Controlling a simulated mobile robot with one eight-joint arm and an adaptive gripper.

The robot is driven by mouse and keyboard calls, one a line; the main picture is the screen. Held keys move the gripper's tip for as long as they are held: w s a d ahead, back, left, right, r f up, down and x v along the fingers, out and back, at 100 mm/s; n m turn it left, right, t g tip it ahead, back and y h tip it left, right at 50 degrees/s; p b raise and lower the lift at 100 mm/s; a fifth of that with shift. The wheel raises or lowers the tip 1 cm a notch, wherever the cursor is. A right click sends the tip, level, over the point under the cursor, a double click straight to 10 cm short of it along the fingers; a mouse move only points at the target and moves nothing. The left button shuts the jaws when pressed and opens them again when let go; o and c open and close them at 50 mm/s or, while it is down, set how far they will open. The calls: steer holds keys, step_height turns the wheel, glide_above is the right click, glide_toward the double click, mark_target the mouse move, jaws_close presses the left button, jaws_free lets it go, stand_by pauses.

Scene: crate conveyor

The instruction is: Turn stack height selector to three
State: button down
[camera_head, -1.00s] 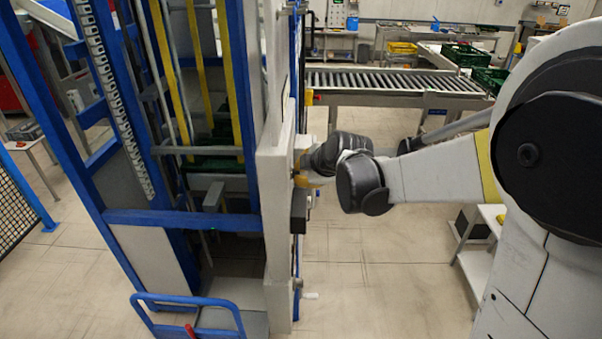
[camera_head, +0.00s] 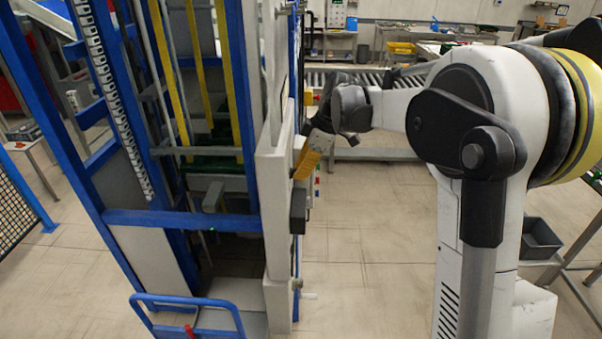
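The tall blue-framed crate machine (camera_head: 182,219) stands at the left, with a pale panel (camera_head: 274,210) seen nearly edge-on along its right side. My gripper (camera_head: 303,172) is at the end of my arm, close against the right side of this panel. A tilted yellow-orange part shows there, below my dark wrist. I cannot tell whether the gripper touches anything. Its fingers are too small and side-on to show whether they are open. The stack height selector cannot be made out; the panel's control face is turned away from this view.
A dark box (camera_head: 298,211) juts from the panel below my gripper. A roller conveyor (camera_head: 385,78) runs behind my arm. A blue tubular rail (camera_head: 187,299) stands at the front left. The floor (camera_head: 365,260) right of the panel is clear.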

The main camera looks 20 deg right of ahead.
steer(key=shift+a+g, duration=0.15)
steer(key=shift+g, duration=0.25)
steer(key=c, duration=1.6)
jaws_free()
steer(key=shift+c, duration=0.2)
steer(key=shift+o, duration=0.7)
steer(key=shift+w+a, duration=0.1)
steer(key=shift+a, duration=0.1)
steer(key=shift+d+r, duration=0.25)
steer(key=shift+d, duration=0.05)
steer(key=v, duration=1.1)
steer(key=shift+r, duration=0.15)
steer(key=s+a+f+m+t+h+b, duration=0.1)
steer(key=s+f+m+t+b, duration=0.1)
steer(key=s+f+m+b, duration=0.3)
steer(key=s+a+f+m+t+h+b, duration=0.1)
steer(key=s+f+m+b, duration=0.3)
steer(key=s+f+b, duration=1)
steer(key=s+a+f+m+t+h+b, duration=0.2)
steer(key=s+f+m+b, duration=0.3)
steer(key=f, duration=1.6)
steer(key=s+b, duration=0.4)
steer(key=b, duration=0.2)
steer(key=shift+s+m+t, duration=0.3)
steer(key=shift+s+t, duration=0.05)
steer(key=shift+t, duration=0.05)
